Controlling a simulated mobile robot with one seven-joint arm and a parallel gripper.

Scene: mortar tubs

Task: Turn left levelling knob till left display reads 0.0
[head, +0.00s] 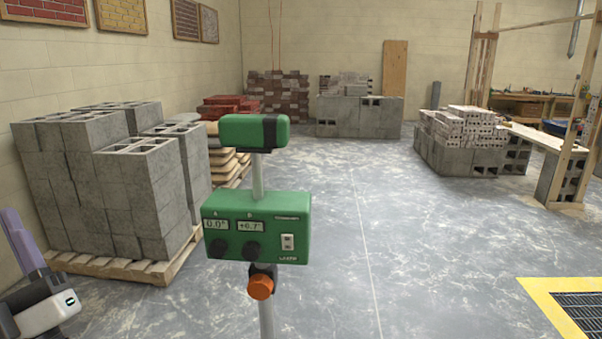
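A green levelling instrument stands on a grey pole in the middle of the head view. Its green control box (290,228) carries two displays. The left display (215,224), under the letter A, reads 0.0°. The right display (250,226), under B, reads +0.7°. The dark left levelling knob (218,249) sits below the left display, and a like right knob (251,251) sits below the right one. Nothing touches either knob. Parts that look like my arm show at the lower left edge, apart from the box. No gripper fingers are visible.
A green laser head (254,132) tops the pole, and an orange clamp knob (260,287) sits below the box. Grey blocks (115,190) stand on a pallet (120,268) at left. A yellow-framed floor grate (540,300) lies at lower right. The floor (420,250) between is clear.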

